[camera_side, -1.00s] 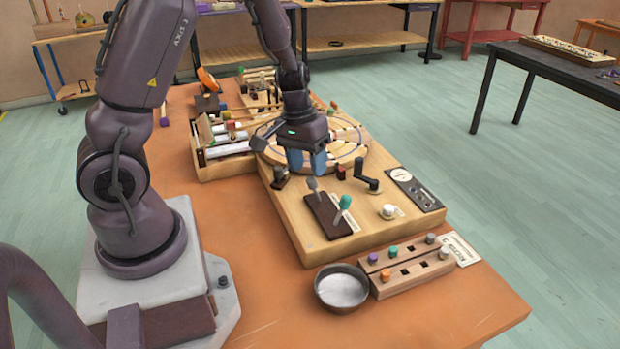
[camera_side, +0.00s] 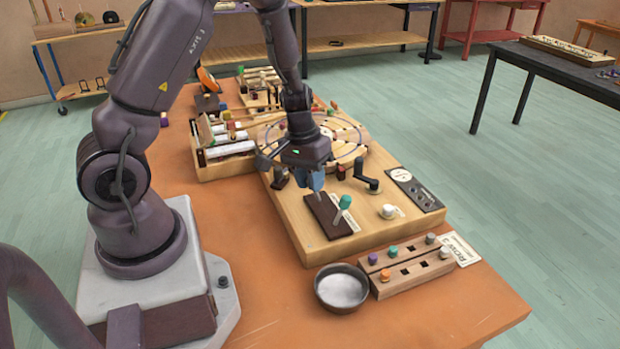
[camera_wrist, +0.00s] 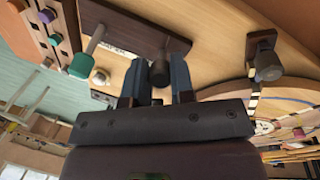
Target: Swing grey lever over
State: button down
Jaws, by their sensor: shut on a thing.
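The grey lever stands on a dark plate (camera_side: 328,218) on the wooden board, beside a teal-knobbed lever (camera_side: 345,203). My gripper (camera_side: 314,182) is over the plate with its blue fingers around the grey lever's top, hiding most of it in the side view. In the wrist view the grey lever's knob (camera_wrist: 159,74) sits between the two fingers, and my gripper (camera_wrist: 160,82) is shut on it. The teal lever (camera_wrist: 82,64) shows to the left there, apart from the fingers.
A black crank (camera_side: 368,180) and a white knob (camera_side: 388,211) are right of the plate. A round wooden disc (camera_side: 352,142) lies behind. A metal bowl (camera_side: 341,289) and a peg block (camera_side: 412,268) stand in front. The orange table's front edge is clear.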

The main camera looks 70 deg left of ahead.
jog(key=shift+w, duration=0.15)
jog(key=w+g, duration=0.1)
jog(key=g, duration=0.1)
jog(key=w+g, duration=0.1)
jog(key=g, duration=0.1)
jog(key=shift+w+r, duration=0.2)
jog(key=shift+w+f+n+g, duration=0.15)
jog(key=shift+w+g, duration=0.3)
jog(key=shift+g, duration=0.45)
jog(key=shift+w+f+n+g, duration=0.15)
jog(key=shift+w+g, duration=0.3)
jog(key=shift+g, duration=0.45)
jog(key=shift+r, duration=0.1)
jog(key=c, duration=1)
grip_release()
jog(key=shift+o, duration=0.2)
jog(key=shift+w, duration=0.1)
jog(key=v, duration=1.2)
jog(key=shift+w+a+r, duration=0.2)
jog(key=shift+w+r, duration=0.05)
jog(key=shift+w, duration=0.05)
